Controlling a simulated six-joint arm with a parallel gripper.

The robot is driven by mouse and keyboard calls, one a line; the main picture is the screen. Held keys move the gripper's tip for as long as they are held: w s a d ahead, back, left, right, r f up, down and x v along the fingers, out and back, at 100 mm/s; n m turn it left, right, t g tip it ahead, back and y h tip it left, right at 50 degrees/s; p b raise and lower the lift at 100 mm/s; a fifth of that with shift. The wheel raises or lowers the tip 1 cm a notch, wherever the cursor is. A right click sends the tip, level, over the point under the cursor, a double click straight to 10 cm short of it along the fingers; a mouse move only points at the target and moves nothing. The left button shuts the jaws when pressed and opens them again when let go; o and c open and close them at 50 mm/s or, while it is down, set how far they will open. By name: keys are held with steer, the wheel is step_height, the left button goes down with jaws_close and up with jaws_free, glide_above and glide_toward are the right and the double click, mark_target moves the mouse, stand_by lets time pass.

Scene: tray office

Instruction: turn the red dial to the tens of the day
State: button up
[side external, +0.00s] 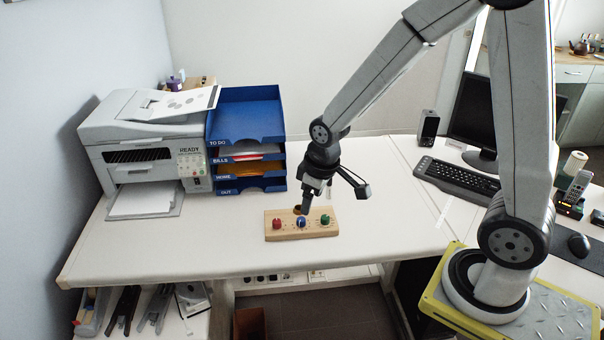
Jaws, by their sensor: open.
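The red dial (277,224) is at the left end of a wooden block (301,233) on the white desk. A blue dial (301,222) sits in the middle of the block and a green dial (325,220) at the right. The dials' pointer positions and any markings are too small to read. My gripper (303,207) is open and points down over the block, at or just behind the blue dial, to the right of the red dial. I cannot tell whether it touches anything. The red dial is clear of the fingers.
A printer (150,135) and a blue stacked letter tray (246,140) stand behind at the left. A keyboard (457,180), a monitor (483,112) and a speaker (429,126) are at the right. The desk around the block is bare, with its front edge (200,281) nearby.

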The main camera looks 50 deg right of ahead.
steer(key=w+d+f+n, duration=0.4)
steer(key=w+f, duration=0.3)
steer(key=w, duration=0.5)
steer(key=n+g, duration=0.2)
steer(key=n, duration=0.2)
glide_toward(277, 221)
steer(key=shift+s+a+f, duration=0.2)
steer(key=shift+s+f, duration=0.05)
steer(key=shift+f, duration=0.05)
steer(key=shift+w+d+f+n, duration=0.2)
steer(key=shift+f+n, duration=0.2)
steer(key=shift+f, duration=0.1)
steer(key=shift+f, duration=0.15)
steer(key=shift+w+f, duration=0.15)
steer(key=shift+f, duration=3.55)
steer(key=shift+d, duration=0.1)
steer(key=shift+c, duration=0.2)
jaws_close()
